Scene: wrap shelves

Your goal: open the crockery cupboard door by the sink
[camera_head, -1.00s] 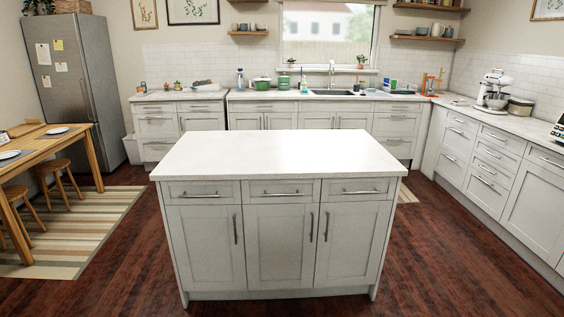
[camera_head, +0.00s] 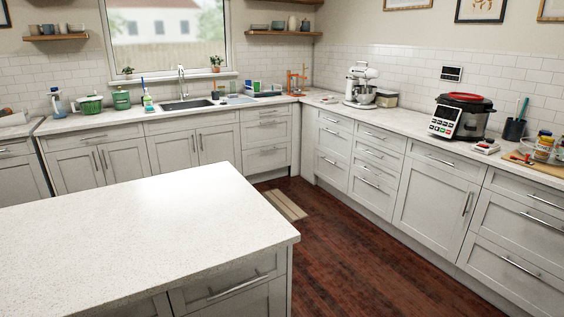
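The sink (camera_head: 187,104) is set into the back counter under the window. Below it is a pair of pale panelled doors (camera_head: 172,155) with upright bar handles, both shut. Left of these is another pair of shut doors (camera_head: 76,171) with handles near their meeting edge. Right of the sink is a stack of drawers (camera_head: 266,158), shut. I cannot tell which of these is the crockery cupboard, since nothing inside shows. Neither of my grippers is in view.
The kitchen island (camera_head: 150,235) fills the lower left, between me and the back cupboards. A strip of wooden floor (camera_head: 335,235) is open between it and the right-hand cabinets (camera_head: 430,195). A small striped mat (camera_head: 283,204) lies near the corner.

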